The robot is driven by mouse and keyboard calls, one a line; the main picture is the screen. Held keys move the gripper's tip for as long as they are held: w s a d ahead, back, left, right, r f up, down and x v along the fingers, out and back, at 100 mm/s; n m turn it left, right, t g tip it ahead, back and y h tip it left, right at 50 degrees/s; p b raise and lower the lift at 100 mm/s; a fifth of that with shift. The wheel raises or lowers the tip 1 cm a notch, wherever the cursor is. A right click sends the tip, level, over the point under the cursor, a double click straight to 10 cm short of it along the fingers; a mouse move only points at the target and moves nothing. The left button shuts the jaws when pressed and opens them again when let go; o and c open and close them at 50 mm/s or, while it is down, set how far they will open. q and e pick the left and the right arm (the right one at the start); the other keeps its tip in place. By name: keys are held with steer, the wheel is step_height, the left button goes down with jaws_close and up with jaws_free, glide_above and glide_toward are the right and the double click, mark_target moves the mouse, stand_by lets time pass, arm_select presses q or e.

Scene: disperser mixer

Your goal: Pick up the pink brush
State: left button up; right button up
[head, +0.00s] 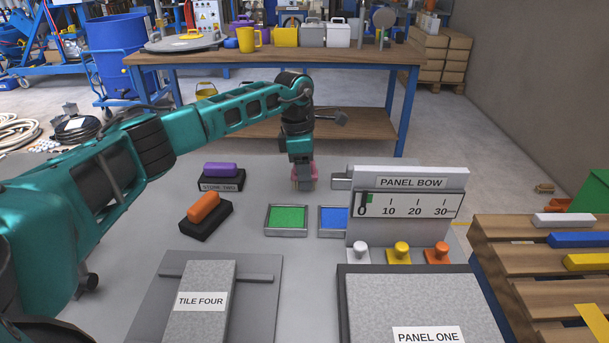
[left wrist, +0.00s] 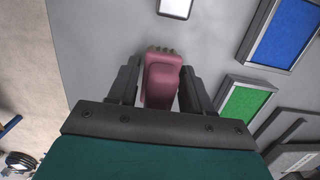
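The pink brush (left wrist: 160,82) lies between the two fingers of my left gripper (left wrist: 160,88) in the left wrist view, with its bristle end pointing away from the gripper's base. Narrow gaps seem to show beside the brush, so the fingers look open around it. In the head view the left gripper (head: 302,180) points straight down at the grey table, and only bits of the pink brush (head: 315,172) show behind the fingers. My right gripper is in neither view.
A green tray (head: 287,219) and a blue tray (head: 333,220) lie in front of the gripper. The PANEL BOW stand (head: 408,180) is to the right. Purple (head: 220,170) and orange (head: 203,207) handled blocks are to the left. TILE FOUR (head: 205,275) and PANEL ONE (head: 425,300) are nearer.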

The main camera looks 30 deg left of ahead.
arm_select(q)
steer(key=c, duration=0.7)
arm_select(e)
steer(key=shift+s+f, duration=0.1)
arm_select(q)
steer(key=shift+r, duration=0.1)
step_height(320, 180, up, 20)
steer(key=p, duration=0.3)
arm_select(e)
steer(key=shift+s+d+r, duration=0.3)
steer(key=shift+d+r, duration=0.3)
arm_select(q)
steer(key=o, duration=0.5)
steer(key=c, duration=0.3)
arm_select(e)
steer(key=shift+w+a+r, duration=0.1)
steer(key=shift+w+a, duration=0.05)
